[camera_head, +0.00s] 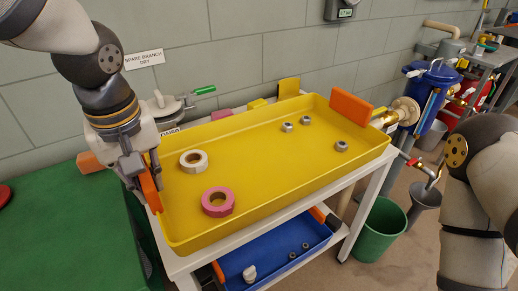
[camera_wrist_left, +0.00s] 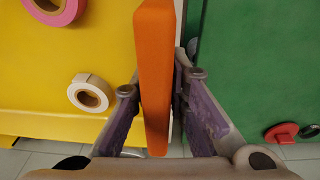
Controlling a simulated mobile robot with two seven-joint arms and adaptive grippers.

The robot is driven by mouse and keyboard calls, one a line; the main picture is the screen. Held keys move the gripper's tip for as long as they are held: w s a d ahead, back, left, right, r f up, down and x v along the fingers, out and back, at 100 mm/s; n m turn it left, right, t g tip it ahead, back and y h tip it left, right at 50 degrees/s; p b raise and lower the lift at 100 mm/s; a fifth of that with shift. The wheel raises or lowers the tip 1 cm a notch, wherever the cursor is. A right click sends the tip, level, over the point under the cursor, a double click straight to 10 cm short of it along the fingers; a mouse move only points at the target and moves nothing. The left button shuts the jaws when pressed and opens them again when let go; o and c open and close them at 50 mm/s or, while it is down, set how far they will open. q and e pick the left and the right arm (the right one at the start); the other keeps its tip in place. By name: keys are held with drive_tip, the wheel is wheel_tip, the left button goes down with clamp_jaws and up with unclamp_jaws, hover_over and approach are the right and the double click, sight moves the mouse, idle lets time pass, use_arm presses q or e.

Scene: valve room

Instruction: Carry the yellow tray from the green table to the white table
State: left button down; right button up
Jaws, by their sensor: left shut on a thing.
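The yellow tray (camera_head: 270,165) is over the top of the white table (camera_head: 371,190), level as far as I can tell. I cannot tell whether its underside touches the top. It carries a white tape roll (camera_head: 184,166), a pink tape roll (camera_head: 206,206) and several small metal nuts (camera_head: 341,146). My left gripper (camera_head: 147,180) is shut on the tray's left orange handle (camera_wrist_left: 155,80). The right orange handle (camera_head: 350,107) stands free, with no gripper on it. My right arm shows at the right edge, but its gripper is out of view. The green table (camera_head: 65,235) is at the left.
A blue tray (camera_head: 270,255) with small parts lies on the white table's lower shelf. A green bin (camera_head: 379,230) stands on the floor to the right. Pipes and a blue vessel (camera_head: 429,95) are at the back right. A grey wall runs behind.

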sight(177, 171)
use_arm(q)
drive_tip(key=shift+w, duration=0.4)
drive_tip(key=w+f, duration=0.1)
drive_tip(key=w, duration=0.1)
drive_tip(key=w+d+f, duration=0.1)
drive_tip(key=w, duration=0.1)
drive_tip(key=w+f, duration=0.1)
drive_tip(key=w, duration=0.2)
drive_tip(key=shift+d+f, duration=0.2)
drive_tip(key=shift+f, duration=0.1)
drive_tip(key=w+f, duration=0.1)
drive_tip(key=w+f+b, duration=0.1)
drive_tip(key=w+f, duration=0.1)
drive_tip(key=w+d+f+b, duration=0.1)
drive_tip(key=w+f, duration=0.1)
drive_tip(key=shift+w+f, duration=0.15)
drive_tip(key=shift+f, duration=0.1)
drive_tip(key=shift+w+f, duration=0.25)
drive_tip(key=shift+f, duration=0.05)
wheel_tip(177, 171, down, 3)
drive_tip(key=shift+w+d+f, duration=0.1)
drive_tip(key=shift+w, duration=0.05)
drive_tip(key=c, duration=1.6)
unclamp_jaws()
use_arm(e)
drive_tip(key=shift+g, duration=0.7)
drive_tip(key=s+f, duration=0.3)
drive_tip(key=shift+s, duration=0.2)
use_arm(q)
drive_tip(key=shift+o, duration=0.2)
